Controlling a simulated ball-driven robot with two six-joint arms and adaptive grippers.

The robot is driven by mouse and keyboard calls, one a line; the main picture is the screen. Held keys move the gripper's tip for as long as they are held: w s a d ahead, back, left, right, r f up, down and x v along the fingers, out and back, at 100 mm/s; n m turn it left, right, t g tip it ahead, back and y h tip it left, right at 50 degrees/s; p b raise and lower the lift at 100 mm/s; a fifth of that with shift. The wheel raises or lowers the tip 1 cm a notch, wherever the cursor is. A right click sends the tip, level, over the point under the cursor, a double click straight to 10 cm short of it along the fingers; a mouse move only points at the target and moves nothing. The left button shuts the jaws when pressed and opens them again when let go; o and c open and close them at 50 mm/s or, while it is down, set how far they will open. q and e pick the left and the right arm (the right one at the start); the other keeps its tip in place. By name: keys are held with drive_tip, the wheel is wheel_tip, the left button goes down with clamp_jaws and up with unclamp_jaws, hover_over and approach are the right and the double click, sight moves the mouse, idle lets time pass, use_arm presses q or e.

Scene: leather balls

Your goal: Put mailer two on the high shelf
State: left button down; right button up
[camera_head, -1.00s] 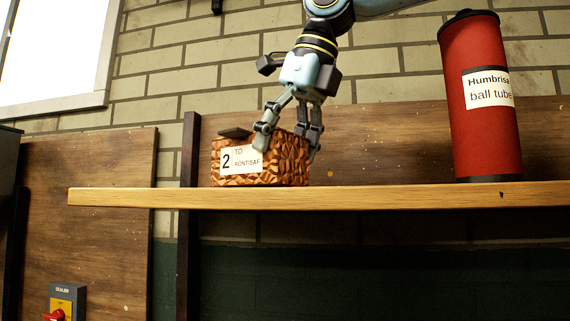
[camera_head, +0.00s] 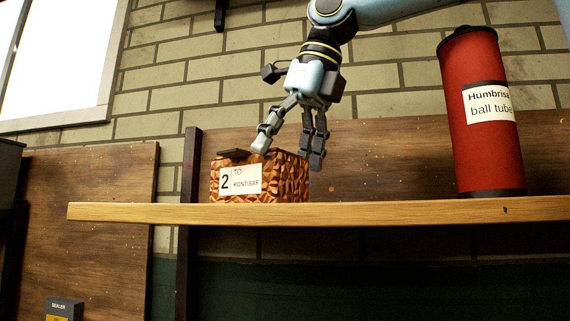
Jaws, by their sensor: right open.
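Mailer two (camera_head: 285,180) is a brown, faceted box with a white label reading "2 TO RONTISAF". It rests on the high wooden shelf (camera_head: 400,212), left of its middle. My right gripper (camera_head: 290,158) is open just above the mailer's right part. One finger is in front of the box's top edge and the others are at its right end. I cannot tell whether any finger touches it. My left gripper is not in view.
A red ball tube (camera_head: 478,140) with a dark lid stands upright at the shelf's right. A small dark object (camera_head: 234,154) shows at the mailer's top left. The shelf between mailer and tube is clear. A sealer box (camera_head: 64,308) is at lower left.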

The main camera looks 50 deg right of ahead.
drive_tip(key=p+v, duration=0.2)
drive_tip(key=v, duration=0.8)
drive_tip(key=shift+p, duration=0.35)
drive_tip(key=shift+s, duration=0.1)
